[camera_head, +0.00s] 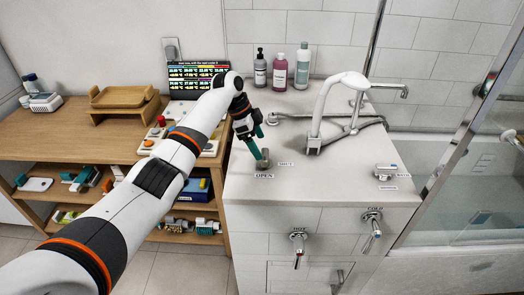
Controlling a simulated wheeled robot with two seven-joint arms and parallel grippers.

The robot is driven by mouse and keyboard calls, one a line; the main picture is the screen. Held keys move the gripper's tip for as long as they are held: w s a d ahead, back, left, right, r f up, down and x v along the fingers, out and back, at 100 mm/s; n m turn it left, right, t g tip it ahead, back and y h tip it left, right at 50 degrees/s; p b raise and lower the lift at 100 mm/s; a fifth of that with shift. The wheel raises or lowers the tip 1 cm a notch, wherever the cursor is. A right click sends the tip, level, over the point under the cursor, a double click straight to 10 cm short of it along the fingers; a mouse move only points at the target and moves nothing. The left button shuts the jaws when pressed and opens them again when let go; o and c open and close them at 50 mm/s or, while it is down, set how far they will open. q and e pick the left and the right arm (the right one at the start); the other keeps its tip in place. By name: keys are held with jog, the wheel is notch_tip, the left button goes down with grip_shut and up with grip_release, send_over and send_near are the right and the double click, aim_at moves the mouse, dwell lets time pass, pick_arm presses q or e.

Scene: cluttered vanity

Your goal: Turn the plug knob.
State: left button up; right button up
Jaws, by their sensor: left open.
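The plug knob (264,163) is a small grey knob at the left front of the white vanity top. A label reading OPEN lies in front of it, and a second label, seemingly SHUT, lies to its right. My left gripper (261,146) reaches down from above and behind the knob, with its teal fingers apart. One fingertip overlaps the knob in the picture; I cannot tell whether it touches. The fingers partly hide the knob. My right gripper is not in view.
A white curved faucet (338,100) stands right of the knob. Several bottles (279,70) stand behind. HOT (298,245) and COLD (373,225) handles are on the vanity front. A small fixture (386,171) sits at the right. A wooden shelf unit (60,132) adjoins on the left.

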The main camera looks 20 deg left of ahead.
pick_arm(q)
jog(key=v, duration=0.7)
jog(key=shift+r+b, duration=0.15)
jog(key=shift+b, duration=0.2)
jog(key=shift+a, duration=0.15)
